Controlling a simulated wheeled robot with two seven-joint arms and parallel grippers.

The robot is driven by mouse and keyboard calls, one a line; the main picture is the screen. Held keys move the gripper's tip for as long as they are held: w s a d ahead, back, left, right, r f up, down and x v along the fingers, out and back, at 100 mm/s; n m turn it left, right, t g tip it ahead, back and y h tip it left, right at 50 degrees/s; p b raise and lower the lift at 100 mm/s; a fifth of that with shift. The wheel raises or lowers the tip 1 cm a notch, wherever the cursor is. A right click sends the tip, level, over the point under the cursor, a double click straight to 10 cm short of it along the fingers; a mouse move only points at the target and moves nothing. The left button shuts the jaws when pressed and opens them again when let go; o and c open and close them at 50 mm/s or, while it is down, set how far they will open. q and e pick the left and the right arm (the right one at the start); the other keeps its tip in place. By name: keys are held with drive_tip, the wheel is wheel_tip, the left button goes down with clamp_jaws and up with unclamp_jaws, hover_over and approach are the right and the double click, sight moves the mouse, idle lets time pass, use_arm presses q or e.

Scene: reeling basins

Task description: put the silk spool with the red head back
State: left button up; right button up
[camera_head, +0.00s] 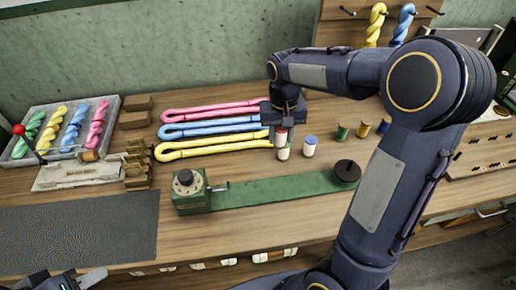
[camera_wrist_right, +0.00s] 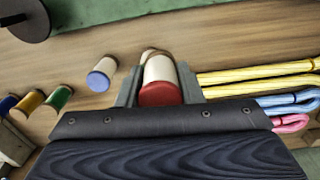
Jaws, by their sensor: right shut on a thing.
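The silk spool with the red head (camera_head: 281,136) is white-bodied and sits under my right gripper (camera_head: 284,122) at the right ends of the silk skeins. In the right wrist view the red head (camera_wrist_right: 161,94) lies between the two fingers (camera_wrist_right: 158,88), which are shut on the spool. A pale round piece (camera_wrist_right: 148,53) shows just behind it, partly hidden; I cannot tell whether it is another spool. Whether the held spool touches the table is unclear. My left gripper (camera_head: 65,281) is at the bottom left edge, cut off, with its fingers apart and nothing seen between them.
A blue-headed spool (camera_head: 310,146) stands close to the right. Green (camera_head: 342,132), yellow (camera_head: 363,129) and blue (camera_head: 383,126) spools stand further right. Pink, blue and yellow skeins (camera_head: 210,149) lie to the left. A green winding device (camera_head: 265,191) lies in front. A dark mat (camera_head: 80,232) is at left.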

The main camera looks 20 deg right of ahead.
drive_tip(key=w+a+f, duration=0.1)
drive_tip(key=f, duration=0.1)
drive_tip(key=w+a+f, duration=0.3)
drive_tip(key=shift+f, duration=0.35)
drive_tip(key=shift+w+a+f+p, duration=0.2)
drive_tip(key=shift+a+f+p, duration=0.15)
drive_tip(key=shift+f, duration=0.2)
drive_tip(key=shift+d+f, duration=0.1)
drive_tip(key=shift+f, duration=1.25)
drive_tip(key=shift+f, duration=0.1)
drive_tip(key=o, duration=1)
drive_tip(key=shift+o, duration=0.2)
